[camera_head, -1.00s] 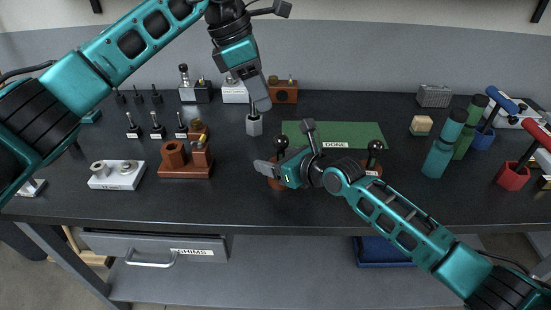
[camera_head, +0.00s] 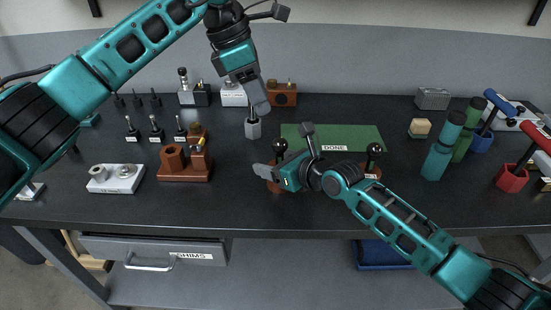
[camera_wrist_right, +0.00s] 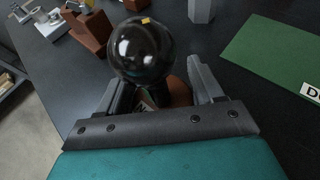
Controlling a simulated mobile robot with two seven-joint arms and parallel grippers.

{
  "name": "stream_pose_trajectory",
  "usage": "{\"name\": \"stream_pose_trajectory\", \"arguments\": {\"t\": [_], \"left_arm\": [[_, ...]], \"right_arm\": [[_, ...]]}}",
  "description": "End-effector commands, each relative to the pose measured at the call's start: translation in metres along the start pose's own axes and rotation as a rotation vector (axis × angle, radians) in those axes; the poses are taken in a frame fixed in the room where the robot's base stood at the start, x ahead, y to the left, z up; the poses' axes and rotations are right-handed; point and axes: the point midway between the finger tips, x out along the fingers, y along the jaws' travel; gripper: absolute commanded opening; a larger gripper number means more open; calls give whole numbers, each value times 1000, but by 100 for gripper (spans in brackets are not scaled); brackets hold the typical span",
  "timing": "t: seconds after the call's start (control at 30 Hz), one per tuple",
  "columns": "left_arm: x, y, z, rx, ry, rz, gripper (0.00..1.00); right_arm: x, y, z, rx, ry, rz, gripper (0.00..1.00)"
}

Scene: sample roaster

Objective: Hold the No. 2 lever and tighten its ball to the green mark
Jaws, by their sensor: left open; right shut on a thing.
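A lever with a glossy black ball (camera_head: 280,145) stands on a brown round base near the table's middle. My right gripper (camera_head: 268,171) is shut on this lever just below the ball; in the right wrist view the ball (camera_wrist_right: 140,50) sits above and between the fingers, with a small orange mark on top. No green mark shows. A second black-ball lever (camera_head: 374,149) stands to the right on its own brown base. I cannot read a number on either. My left gripper (camera_head: 261,108) is open, pointing down behind and above the held lever, clear of its ball.
A grey hexagonal block (camera_head: 253,129) with a stem stands just under my left gripper. A green mat (camera_head: 350,133) marked DONE lies behind the levers. A brown wooden stand (camera_head: 184,174) and a white block (camera_head: 117,186) are at left. Teal and green cylinders (camera_head: 440,157) stand at right.

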Motion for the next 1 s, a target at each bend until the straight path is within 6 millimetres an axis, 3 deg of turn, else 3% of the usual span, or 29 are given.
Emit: {"name": "stream_pose_trajectory", "arguments": {"t": [0.07,0.27,0.37,1.0], "left_arm": [[0,0,0,0,0,0,43],[0,0,1,-48,5,1,61],[0,-1,2,-148,14,3,62],[-2,-6,14,-1288,82,101,62]], "right_arm": [[0,0,1,0,-1,-1,25],[0,0,1,0,-1,-1,25],[0,0,1,-1,-1,-1,25],[0,0,1,-1,-2,-1,25]]}}
